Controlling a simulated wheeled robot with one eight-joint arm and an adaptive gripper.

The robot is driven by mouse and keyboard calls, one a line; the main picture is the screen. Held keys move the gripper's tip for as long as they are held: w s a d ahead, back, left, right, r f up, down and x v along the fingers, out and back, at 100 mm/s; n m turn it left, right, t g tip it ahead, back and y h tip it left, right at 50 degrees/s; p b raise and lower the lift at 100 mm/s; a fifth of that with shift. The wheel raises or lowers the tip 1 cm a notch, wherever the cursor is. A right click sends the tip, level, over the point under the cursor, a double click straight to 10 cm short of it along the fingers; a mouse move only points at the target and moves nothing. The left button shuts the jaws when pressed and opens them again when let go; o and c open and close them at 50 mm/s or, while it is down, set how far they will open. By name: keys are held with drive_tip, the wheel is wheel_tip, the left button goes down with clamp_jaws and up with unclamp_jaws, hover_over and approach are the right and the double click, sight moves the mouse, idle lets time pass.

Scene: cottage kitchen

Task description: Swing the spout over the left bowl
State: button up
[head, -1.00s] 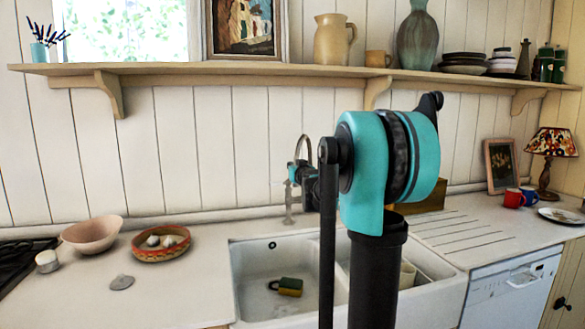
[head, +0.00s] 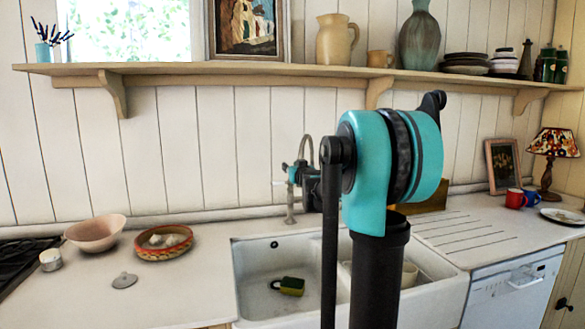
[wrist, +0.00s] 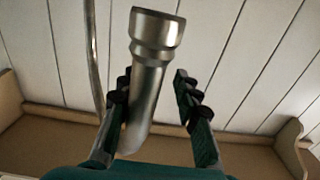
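The metal tap (head: 290,208) stands at the back of the white double sink, its curved spout (head: 309,143) rising behind my gripper (head: 298,174). In the wrist view, the spout's pipe end (wrist: 150,75) lies between the two fingers of my gripper (wrist: 153,92). The left finger is close beside the pipe; I cannot tell if it touches. A clear gap shows on the right, so the gripper is open. The left bowl (head: 252,268) holds a green and yellow sponge (head: 289,286). My arm hides much of the right bowl (head: 425,276).
A pink bowl (head: 95,233), a patterned dish (head: 163,254) and a grey disc (head: 124,280) sit on the left counter. The ribbed drainboard (head: 460,230) at right is mostly clear. A wooden shelf (head: 240,69) with pottery runs above the tap.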

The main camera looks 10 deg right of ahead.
drive_tip(key=shift+d, duration=0.15)
drive_tip(key=s, duration=1.2)
drive_tip(key=shift+d, duration=0.2)
drive_tip(key=shift+w, duration=0.1)
drive_tip(key=shift+w+d, duration=0.1)
drive_tip(key=shift+d, duration=0.15)
drive_tip(key=c, duration=0.5)
drive_tip(key=d+m+y, duration=0.1)
drive_tip(key=d+f+m+y, duration=0.1)
drive_tip(key=d+m+y, duration=0.1)
drive_tip(key=d+f+m+g+y, duration=0.1)
drive_tip(key=d+y, duration=0.1)
drive_tip(key=shift+w+m, duration=0.2)
drive_tip(key=shift+m, duration=0.2)
clamp_jaws()
drive_tip(key=s+d+f+m+g+y, duration=0.3)
drive_tip(key=s+d+f+m+y, duration=0.15)
drive_tip(key=s+d+y, duration=0.2)
drive_tip(key=f+x, duration=0.1)
drive_tip(key=x, duration=1.1)
drive_tip(key=shift+w+a+r+m+g, duration=0.2)
drive_tip(key=shift+a+r+m+g, duration=0.15)
drive_tip(key=shift+r+m, duration=0.15)
